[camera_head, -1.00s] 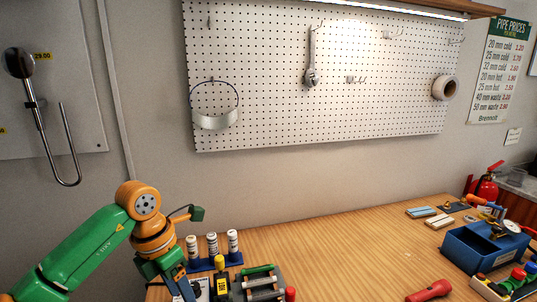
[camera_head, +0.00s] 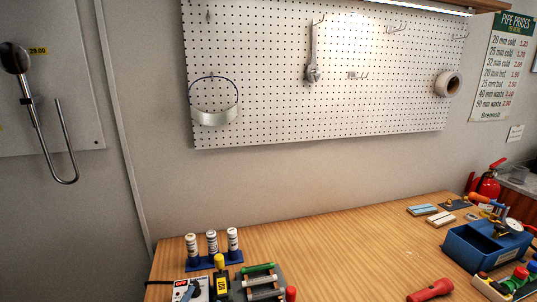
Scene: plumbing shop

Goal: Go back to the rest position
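Neither of my grippers shows in the head view now, and no part of my arms is in sight. The wooden bench (camera_head: 330,250) lies in front of me with its objects standing on it. At its left end are a blue rack (camera_head: 225,259) with white bottles (camera_head: 212,242), and a grey fixture (camera_head: 262,284) with a green-handled part and a yellow-topped piece (camera_head: 220,270). What my grippers hold, if anything, cannot be seen.
A red flashlight (camera_head: 430,291) lies near the front edge. A blue tray (camera_head: 480,246) with a gauge stands at the right. A pegboard (camera_head: 320,110) hangs behind. The middle of the bench is clear.

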